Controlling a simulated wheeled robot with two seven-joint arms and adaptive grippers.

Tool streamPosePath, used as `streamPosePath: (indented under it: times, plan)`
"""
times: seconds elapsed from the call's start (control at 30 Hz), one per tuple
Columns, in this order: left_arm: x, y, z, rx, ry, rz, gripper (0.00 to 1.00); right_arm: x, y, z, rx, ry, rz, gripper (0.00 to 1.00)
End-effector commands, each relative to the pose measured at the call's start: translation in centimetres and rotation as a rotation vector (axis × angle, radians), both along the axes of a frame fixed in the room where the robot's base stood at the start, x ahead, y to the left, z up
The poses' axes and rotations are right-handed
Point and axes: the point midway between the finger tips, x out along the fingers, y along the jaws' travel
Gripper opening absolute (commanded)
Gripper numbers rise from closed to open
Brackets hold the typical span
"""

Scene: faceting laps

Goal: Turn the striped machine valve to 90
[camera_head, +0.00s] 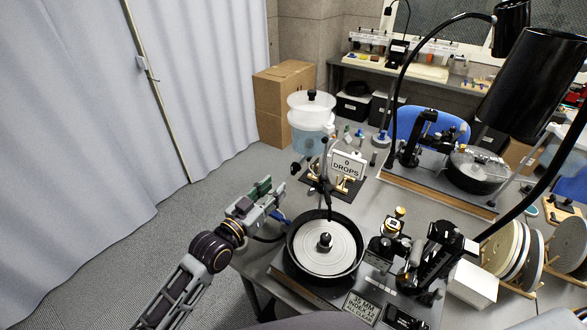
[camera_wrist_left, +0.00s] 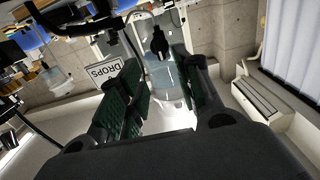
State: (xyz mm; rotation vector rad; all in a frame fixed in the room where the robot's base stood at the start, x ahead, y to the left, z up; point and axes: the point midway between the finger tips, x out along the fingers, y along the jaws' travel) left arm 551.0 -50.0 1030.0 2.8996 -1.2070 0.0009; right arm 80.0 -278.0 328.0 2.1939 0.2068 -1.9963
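My left gripper (camera_head: 266,196) is at the left edge of the near bench, left of the near machine's round black pan with its pale lap (camera_head: 326,248). In the left wrist view the gripper (camera_wrist_left: 160,84) is open, its green-padded fingers apart with nothing between them. Beyond the fingertips a dark knob-like part (camera_wrist_left: 158,42) shows in front of the clear water tank (camera_wrist_left: 165,72). In the head view a small black knob (camera_head: 296,168) sits below the tank (camera_head: 311,118), apart from the gripper. I cannot make out stripes or a valve's angle. My right gripper is not in view.
A sign reading 0 DROPS (camera_head: 347,164) stands behind the pan, near a thin black drip arm (camera_head: 326,185). The faceting head (camera_head: 440,252) and a black lamp (camera_head: 533,75) are to the right. Grey curtains (camera_head: 90,100) hang left, with open floor between.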

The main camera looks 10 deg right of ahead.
Motion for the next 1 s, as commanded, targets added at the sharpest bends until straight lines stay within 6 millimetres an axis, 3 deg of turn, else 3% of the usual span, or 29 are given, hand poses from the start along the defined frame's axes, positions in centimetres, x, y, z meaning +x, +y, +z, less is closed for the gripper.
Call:
streamPosePath:
  times: [1.0]
  plan:
    - [7.0, -7.0, 0.0, 0.000, 0.000, 0.001, 0.34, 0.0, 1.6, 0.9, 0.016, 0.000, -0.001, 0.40]
